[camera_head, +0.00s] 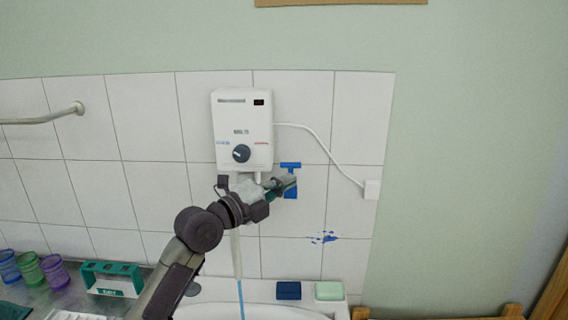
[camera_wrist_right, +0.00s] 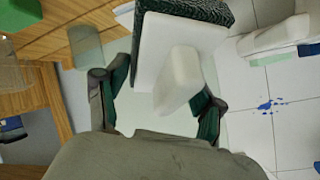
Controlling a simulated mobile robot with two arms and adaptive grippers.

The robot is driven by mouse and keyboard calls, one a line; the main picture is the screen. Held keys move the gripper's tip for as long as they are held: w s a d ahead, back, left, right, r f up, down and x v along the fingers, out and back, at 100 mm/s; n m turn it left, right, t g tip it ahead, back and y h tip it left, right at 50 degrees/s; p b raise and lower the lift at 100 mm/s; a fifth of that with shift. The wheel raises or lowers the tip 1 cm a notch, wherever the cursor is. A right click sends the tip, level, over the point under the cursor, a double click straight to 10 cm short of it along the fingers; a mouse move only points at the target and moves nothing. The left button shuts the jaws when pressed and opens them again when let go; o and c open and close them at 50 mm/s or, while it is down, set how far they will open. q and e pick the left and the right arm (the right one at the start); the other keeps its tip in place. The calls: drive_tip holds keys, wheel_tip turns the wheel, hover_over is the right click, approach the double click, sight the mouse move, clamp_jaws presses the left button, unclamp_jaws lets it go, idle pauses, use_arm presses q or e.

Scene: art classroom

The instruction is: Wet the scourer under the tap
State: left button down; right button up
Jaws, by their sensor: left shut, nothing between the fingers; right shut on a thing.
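The scourer (camera_wrist_right: 150,50), white with a dark green speckled face, is in my right gripper (camera_wrist_right: 160,100), whose fingers are on either side of its pale block-like part. It shows only in the right wrist view. The white water heater (camera_head: 242,130) with a dark knob hangs on the tiled wall. A pale spout (camera_head: 237,255) runs down from it, with a thin blue streak (camera_head: 241,300) below, over the white sink (camera_head: 205,312). My left gripper (camera_head: 290,184) is shut and empty under the heater, in front of a blue T-shaped thing (camera_head: 290,165); I cannot tell whether they touch.
A blue block (camera_head: 288,290) and a pale green block (camera_head: 329,291) lie on the sink's back edge. Coloured cups (camera_head: 30,269) and a green-and-white holder (camera_head: 112,278) stand at left. A rail (camera_head: 45,119) is on the left wall. A cable runs right to a socket (camera_head: 372,190).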

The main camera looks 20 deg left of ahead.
sight(283, 163)
use_arm(q)
drive_tip(key=shift+w+a+r+p, duration=0.15)
drive_tip(key=shift+w+a+p, duration=0.15)
drive_tip(key=shift+w, duration=0.6)
drive_tip(key=shift+w+a+r+p, duration=0.1)
drive_tip(key=shift+w+a+p, duration=0.2)
drive_tip(key=shift+w, duration=0.55)
use_arm(e)
drive_tip(key=shift+r, duration=0.9)
